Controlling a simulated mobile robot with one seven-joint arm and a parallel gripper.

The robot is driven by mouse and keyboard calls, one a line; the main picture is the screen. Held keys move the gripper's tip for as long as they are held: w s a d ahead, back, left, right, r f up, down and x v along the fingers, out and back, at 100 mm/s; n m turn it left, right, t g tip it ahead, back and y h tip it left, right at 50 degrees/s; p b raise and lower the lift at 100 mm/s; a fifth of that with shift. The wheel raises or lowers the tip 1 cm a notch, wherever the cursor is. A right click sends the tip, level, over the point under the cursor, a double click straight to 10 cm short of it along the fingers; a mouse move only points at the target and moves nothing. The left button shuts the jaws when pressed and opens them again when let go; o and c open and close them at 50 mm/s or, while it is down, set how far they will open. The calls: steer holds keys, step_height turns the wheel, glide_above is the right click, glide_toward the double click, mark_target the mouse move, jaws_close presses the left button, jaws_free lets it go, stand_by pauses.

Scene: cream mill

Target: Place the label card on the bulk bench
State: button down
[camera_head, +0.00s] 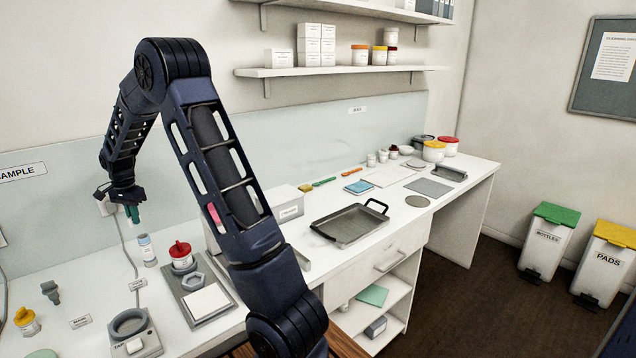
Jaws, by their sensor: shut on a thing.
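My gripper (131,207) is at the left, pointing down above the white bench in front of the back wall. It is shut on a small dark green thing (133,214), of which only a little shows. I cannot tell whether this is the label card. A long white bench (480,172) runs along the wall to the right. The small wall sign (357,109) above it is too small to read surely, so I cannot confirm that this is the bulk bench.
A black-handled tray (349,225), a blue pad (359,187) and a grey mat (428,187) lie rightward. My arm hides part of the bench.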

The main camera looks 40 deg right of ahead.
steer(key=w+d+f+n, duration=0.1)
steer(key=w+d+f, duration=0.2)
steer(key=d, duration=0.7)
steer(key=w+d+f+n, duration=0.2)
steer(key=w+d, duration=0.1)
steer(key=d, duration=0.7)
steer(key=s+d+r+m, duration=0.2)
steer(key=d+m, duration=0.4)
steer(key=d, duration=1.2)
steer(key=s+d+r+m, duration=0.2)
steer(key=d+m, duration=0.4)
steer(key=d, duration=1.1)
steer(key=s+d+r+m, duration=0.3)
steer(key=s+d+m, duration=0.2)
steer(key=s+d, duration=0.45)
steer(key=s+d+r+m, duration=0.2)
steer(key=s+d+m, duration=0.4)
steer(key=d, duration=0.6)
steer(key=s+d+r+m, duration=0.3)
steer(key=s+d+m, duration=0.3)
steer(key=d, duration=0.5)
steer(key=shift+n, duration=0.3)
steer(key=f, duration=1.3)
steer(key=s+f, duration=0.1)
steer(key=f, duration=0.6)
steer(key=shift+s+a, duration=0.1)
steer(key=shift+a, duration=0.05)
